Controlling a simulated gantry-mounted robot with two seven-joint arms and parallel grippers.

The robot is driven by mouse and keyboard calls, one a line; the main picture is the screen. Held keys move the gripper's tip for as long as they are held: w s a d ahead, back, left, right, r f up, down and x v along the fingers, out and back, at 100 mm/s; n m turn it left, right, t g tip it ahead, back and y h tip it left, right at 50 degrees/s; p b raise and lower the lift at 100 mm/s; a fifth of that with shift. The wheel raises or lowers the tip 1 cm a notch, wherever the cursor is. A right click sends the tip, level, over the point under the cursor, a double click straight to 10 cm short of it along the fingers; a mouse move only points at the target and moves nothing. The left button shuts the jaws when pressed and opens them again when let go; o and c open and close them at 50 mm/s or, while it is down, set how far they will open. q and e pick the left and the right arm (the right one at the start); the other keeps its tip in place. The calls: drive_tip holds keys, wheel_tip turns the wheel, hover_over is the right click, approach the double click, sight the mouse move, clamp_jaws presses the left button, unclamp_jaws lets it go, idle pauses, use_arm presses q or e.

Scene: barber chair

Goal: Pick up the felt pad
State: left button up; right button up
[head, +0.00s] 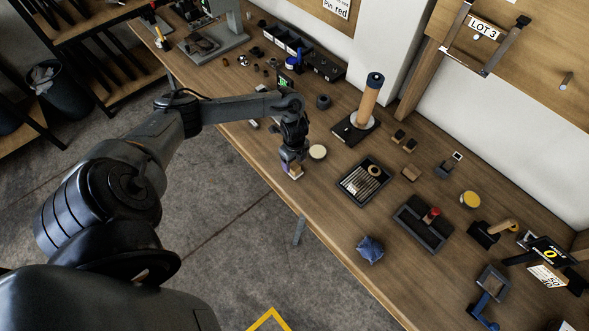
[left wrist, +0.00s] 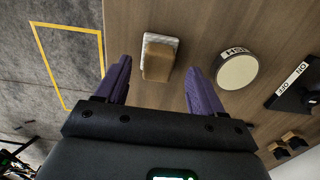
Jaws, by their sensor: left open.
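The felt pad appears to be a small tan block with a white layer under it. It lies near the table's front edge in the head view (head: 296,173) and between my fingers' lines in the left wrist view (left wrist: 159,59). My left gripper (head: 291,164) is open and just over the pad, pointing down. In the left wrist view the purple fingers of the gripper (left wrist: 160,75) are on either side of the pad with gaps, and nothing is held. The head view partly hides the pad behind the gripper. My right gripper does not show.
A round cream-topped disc (head: 317,152) sits close to the right of the gripper; it shows in the left wrist view (left wrist: 237,71). A black base with a tall wooden cylinder (head: 368,102) and a slotted tray (head: 364,181) stand further right. The table edge is close in front.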

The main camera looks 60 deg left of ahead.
sight(295, 166)
use_arm(q)
drive_tip(key=shift+d+f, duration=0.15)
drive_tip(key=shift+f, duration=1.45)
drive_tip(key=c, duration=1.1)
